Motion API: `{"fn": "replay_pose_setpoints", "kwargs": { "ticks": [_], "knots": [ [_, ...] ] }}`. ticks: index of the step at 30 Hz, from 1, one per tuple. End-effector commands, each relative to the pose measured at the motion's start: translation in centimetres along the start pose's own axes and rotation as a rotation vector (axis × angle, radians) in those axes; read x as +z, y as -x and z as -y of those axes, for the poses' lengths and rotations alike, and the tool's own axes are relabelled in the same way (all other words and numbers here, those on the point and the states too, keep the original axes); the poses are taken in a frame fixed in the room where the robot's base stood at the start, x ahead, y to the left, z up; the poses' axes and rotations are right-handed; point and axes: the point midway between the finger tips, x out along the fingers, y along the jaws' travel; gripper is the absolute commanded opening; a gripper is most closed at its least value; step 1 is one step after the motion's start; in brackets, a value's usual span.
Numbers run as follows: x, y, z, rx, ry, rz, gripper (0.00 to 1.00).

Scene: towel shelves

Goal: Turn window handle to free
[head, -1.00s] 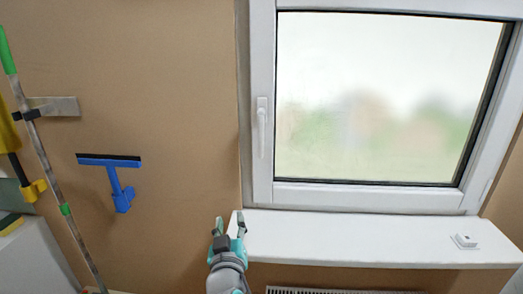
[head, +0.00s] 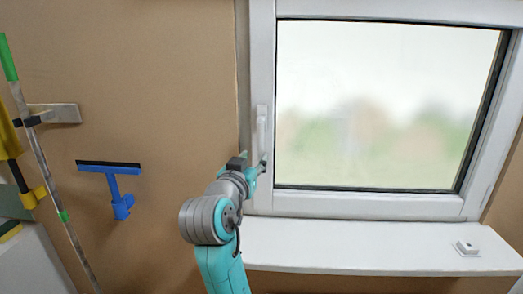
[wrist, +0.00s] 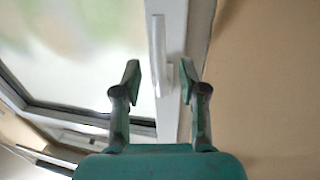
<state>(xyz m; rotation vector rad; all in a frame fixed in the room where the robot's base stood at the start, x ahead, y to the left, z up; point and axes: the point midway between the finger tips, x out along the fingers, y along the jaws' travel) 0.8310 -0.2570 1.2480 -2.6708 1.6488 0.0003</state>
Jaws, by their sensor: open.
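The white window handle (head: 261,128) is on the left side of the window frame in the head view, pointing downward. In the wrist view the handle (wrist: 158,55) is a pale upright bar on the white frame. My gripper (head: 256,164) is just below the handle in the head view. In the wrist view my gripper (wrist: 160,78) is open, with the handle's lower part showing between its two fingertips. I cannot tell whether either finger touches the handle. The window (head: 262,50) looks closed.
A white sill (head: 370,250) runs below the window, with a small white object (head: 467,248) at its right end. A blue squeegee (head: 112,185) hangs on the brown wall at left. A long pole (head: 45,165) is at the far left.

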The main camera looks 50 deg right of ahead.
Motion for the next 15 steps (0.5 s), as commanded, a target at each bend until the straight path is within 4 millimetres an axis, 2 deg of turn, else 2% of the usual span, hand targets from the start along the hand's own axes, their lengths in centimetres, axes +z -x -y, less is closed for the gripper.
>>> {"fn": "replay_pose_setpoints", "kwargs": {
  "ticks": [1, 6, 15],
  "knots": [
    [0.0, -1.1, -0.1, 0.003, 0.001, 0.0, 0.42],
    [0.0, -3.9, -0.1, 0.002, 0.0, 0.0, 0.42],
    [0.0, -6.7, 0.0, -0.001, 0.0, 0.0, 0.42]
  ]
}}
